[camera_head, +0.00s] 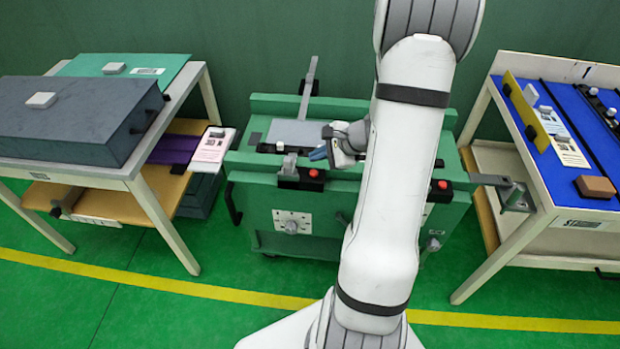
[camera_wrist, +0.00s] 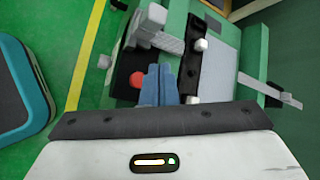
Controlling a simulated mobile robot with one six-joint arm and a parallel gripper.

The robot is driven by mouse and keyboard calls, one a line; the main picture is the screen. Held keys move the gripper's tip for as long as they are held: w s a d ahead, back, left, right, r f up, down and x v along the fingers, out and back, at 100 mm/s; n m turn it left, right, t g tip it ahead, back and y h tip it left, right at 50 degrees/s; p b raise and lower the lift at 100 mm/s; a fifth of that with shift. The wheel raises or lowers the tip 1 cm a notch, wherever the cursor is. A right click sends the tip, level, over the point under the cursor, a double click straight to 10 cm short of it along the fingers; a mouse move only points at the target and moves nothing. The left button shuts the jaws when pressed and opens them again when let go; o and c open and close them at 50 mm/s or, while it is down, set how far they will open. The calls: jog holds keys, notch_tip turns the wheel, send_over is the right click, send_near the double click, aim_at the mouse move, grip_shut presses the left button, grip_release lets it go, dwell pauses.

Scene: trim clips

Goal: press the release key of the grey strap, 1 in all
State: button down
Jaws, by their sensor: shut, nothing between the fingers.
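The green bench unit (camera_head: 265,185) stands in the middle of the head view. A red key (camera_head: 313,173) sits on a black block (camera_head: 290,181) at its front edge; a red key also shows in the wrist view (camera_wrist: 136,79). A grey strap-like bar (camera_head: 308,80) rises at the back of the unit, and a grey piece (camera_wrist: 172,40) lies near the red key in the wrist view. Which strap this key belongs to is unclear. My gripper (camera_head: 318,154) has blue fingers, shut and empty, just behind the key. In the wrist view the fingers (camera_wrist: 158,80) appear beside it; contact cannot be told.
A second red key (camera_head: 442,185) is at the unit's right front, partly beside my arm. A table with a dark case (camera_head: 70,120) stands left, and a table with blue panels (camera_head: 565,115) right. Green floor is free in front.

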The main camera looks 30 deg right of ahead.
aim_at(314, 173)
jog(key=shift+f+b, duration=1.05)
jog(key=shift+f, duration=0.35)
dwell(0.9)
jog(key=shift+s+f+b, duration=0.1)
jog(key=shift+f+b, duration=0.35)
jog(key=shift+b, duration=0.2)
